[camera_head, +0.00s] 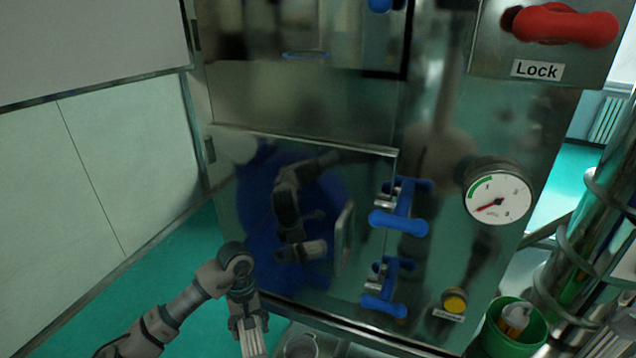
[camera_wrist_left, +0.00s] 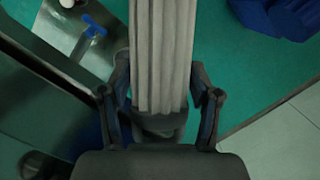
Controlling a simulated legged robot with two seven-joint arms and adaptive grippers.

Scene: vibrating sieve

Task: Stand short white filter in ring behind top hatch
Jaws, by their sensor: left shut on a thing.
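My left gripper (camera_head: 246,318) is low in the head view, in front of the cabinet's lower hatch. It is shut on a whitish pleated filter (camera_head: 254,342), which hangs partly out of the bottom edge. In the left wrist view the filter (camera_wrist_left: 160,55) lies between the two fingers and runs out of the top edge. Its full length is hidden. The upper part of the cabinet shows a dark section with a thin blue-rimmed oval (camera_head: 305,55). I cannot tell whether this is the ring or a reflection. My right gripper is not in view.
The shiny lower hatch (camera_head: 300,225) looks closed, with two blue latches (camera_head: 400,222) at its right, and mirrors my arm. A gauge (camera_head: 497,195), a red lock handle (camera_head: 565,25) and a green container (camera_head: 512,330) are right. Green floor is open at left.

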